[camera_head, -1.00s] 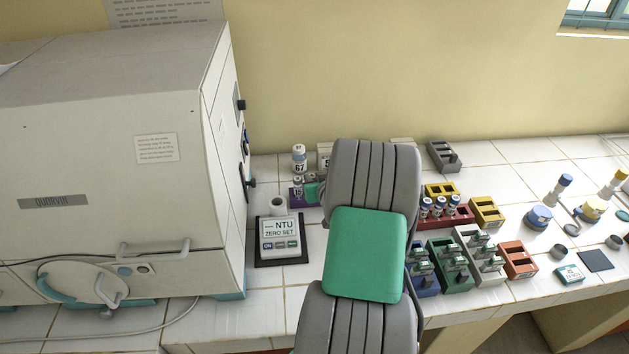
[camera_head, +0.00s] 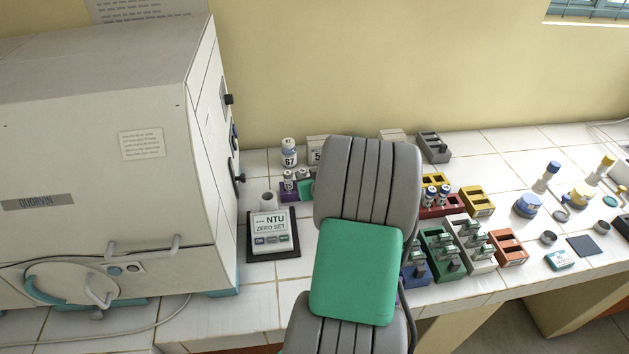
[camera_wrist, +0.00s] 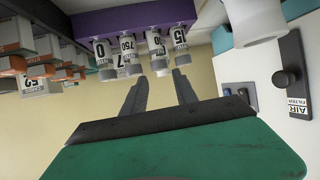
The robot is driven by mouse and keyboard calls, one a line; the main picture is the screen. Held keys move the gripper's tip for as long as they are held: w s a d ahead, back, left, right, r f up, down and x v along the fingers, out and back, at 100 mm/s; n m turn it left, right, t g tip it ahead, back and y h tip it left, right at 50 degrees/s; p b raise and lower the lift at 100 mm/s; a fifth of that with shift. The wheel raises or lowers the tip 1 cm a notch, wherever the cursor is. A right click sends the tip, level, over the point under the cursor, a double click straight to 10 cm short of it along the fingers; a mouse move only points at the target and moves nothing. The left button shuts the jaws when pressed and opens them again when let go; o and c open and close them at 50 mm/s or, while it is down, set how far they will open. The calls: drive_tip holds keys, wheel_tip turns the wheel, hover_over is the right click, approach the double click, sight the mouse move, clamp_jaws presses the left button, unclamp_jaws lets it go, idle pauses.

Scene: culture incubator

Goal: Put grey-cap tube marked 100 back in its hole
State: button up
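The purple rack (camera_wrist: 120,20) spans the top of the wrist view, which looks upside down. Several grey-capped tubes with white labels hang from it in the picture; labels read like 0, 750 and 15. I cannot clearly read 100 on any. My gripper (camera_wrist: 161,76) points at them, its dark fingers apart. The grey cap of one tube (camera_wrist: 158,58) shows between the fingertips; whether they touch it or stand short of it I cannot tell. In the head view the purple rack (camera_head: 283,197) is partly hidden, and my arm hides the fingers.
An NTU meter (camera_head: 269,232) stands before the purple rack, with a bottle marked 67 (camera_head: 289,153) behind. The large incubator (camera_head: 100,170) is close on the left. Coloured racks, including an orange one (camera_head: 510,247), stand right of my arm. Bare tiles lie further right at the back.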

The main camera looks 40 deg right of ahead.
drive_tip(key=v, duration=0.8)
drive_tip(key=shift+s+b, duration=0.25)
drive_tip(key=shift+b, duration=0.2)
drive_tip(key=shift+a+r, duration=0.1)
